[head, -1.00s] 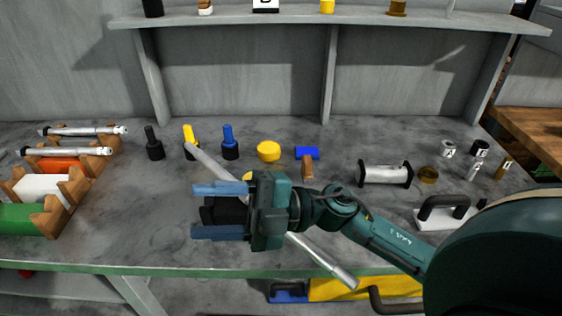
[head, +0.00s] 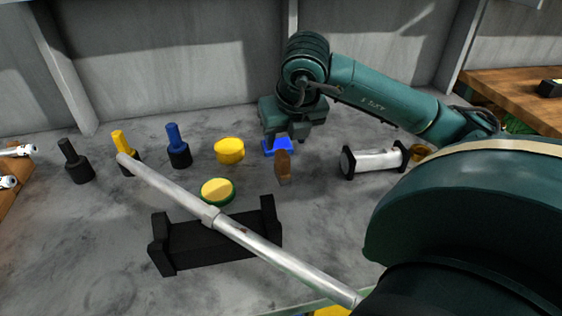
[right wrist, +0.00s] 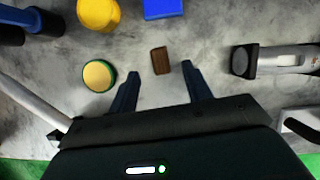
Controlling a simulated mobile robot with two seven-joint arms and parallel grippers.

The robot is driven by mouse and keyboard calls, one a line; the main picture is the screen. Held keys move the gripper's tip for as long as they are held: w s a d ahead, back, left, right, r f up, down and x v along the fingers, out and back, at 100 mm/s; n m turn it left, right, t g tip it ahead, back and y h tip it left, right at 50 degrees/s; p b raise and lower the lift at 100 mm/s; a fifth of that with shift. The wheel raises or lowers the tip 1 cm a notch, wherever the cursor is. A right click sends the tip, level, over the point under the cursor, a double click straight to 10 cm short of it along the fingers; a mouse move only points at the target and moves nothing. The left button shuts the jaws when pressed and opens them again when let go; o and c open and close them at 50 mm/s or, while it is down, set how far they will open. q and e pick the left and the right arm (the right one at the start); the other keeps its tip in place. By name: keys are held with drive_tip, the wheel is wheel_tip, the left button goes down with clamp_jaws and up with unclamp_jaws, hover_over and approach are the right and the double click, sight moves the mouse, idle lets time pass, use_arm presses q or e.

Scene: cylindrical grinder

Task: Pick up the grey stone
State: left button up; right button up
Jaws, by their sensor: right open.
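I cannot make out a grey stone in either view. My right gripper (head: 289,138) points down over the bench beside a blue block (head: 278,147) and a brown block (head: 283,168). In the right wrist view its two fingers (right wrist: 160,72) are apart with nothing held. The brown block (right wrist: 160,60) shows between and just beyond the fingertips there, with the blue block (right wrist: 163,8) farther off. A yellow-and-green disc (right wrist: 98,76) lies left of the fingers. My left gripper is not in view.
A long grey rod (head: 265,247) lies across a black stand (head: 185,248) at the front. Black, yellow and blue knobbed pegs (head: 178,148) and a yellow cylinder (head: 230,151) stand at the left. A black-and-white roller (head: 374,161) lies at the right.

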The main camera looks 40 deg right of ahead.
sight(283, 154)
drive_tip(key=shift+x, duration=0.9)
drive_tip(key=x, duration=0.4)
drive_tip(key=shift+s+a+f, duration=0.2)
drive_tip(key=shift+s+f, duration=0.05)
drive_tip(key=shift+s, duration=0.05)
drive_tip(key=shift+w+d+f, duration=0.1)
drive_tip(key=shift+w+f, duration=0.15)
drive_tip(key=shift+f, duration=0.25)
drive_tip(key=shift+c, duration=0.3)
clamp_jaws()
